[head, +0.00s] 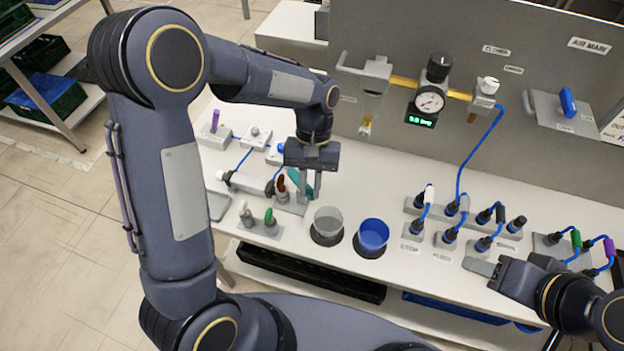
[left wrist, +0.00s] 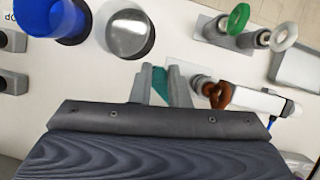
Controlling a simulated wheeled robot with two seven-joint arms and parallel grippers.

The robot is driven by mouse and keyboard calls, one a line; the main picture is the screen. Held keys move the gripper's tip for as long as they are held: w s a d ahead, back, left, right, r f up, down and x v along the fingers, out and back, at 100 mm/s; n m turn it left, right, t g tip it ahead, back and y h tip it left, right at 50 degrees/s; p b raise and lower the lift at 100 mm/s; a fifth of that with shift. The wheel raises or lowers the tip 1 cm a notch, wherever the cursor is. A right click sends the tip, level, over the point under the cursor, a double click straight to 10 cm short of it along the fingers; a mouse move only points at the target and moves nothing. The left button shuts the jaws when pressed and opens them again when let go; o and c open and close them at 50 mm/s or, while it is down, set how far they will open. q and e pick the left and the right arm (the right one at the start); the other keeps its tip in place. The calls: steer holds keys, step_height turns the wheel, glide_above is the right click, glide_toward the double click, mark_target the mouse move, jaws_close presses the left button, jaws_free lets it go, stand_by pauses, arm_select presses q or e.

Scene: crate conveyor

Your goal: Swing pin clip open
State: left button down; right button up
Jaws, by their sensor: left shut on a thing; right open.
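My left gripper (head: 306,192) points down over the left part of the bench in the head view. In the left wrist view its fingers (left wrist: 165,88) are shut on a teal clip (left wrist: 160,82), which partly shows between them. The teal clip (head: 318,182) is largely hidden by the fingers in the head view. Just left of it a red-brown clip (head: 281,184) stands by a small grey base plate (head: 290,206); it also shows in the left wrist view (left wrist: 222,97). Which of these is the pin clip I cannot tell. My right gripper (head: 492,272) is at the lower right, apart from the clips.
A grey-white cylinder (head: 250,184) lies left. Hose connectors (head: 450,236) occupy the right side.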

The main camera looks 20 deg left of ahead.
arm_select(q)
steer(key=m, duration=0.1)
steer(key=m+y, duration=0.1)
steer(key=m, duration=0.1)
steer(key=m+y, duration=0.1)
steer(key=m, duration=0.1)
steer(key=shift+s+a, duration=0.35)
steer(key=shift+s, duration=0.05)
steer(key=shift+m, duration=0.3)
steer(key=c, duration=1.4)
jaws_free()
steer(key=v, duration=0.7)
steer(key=shift+r, duration=0.45)
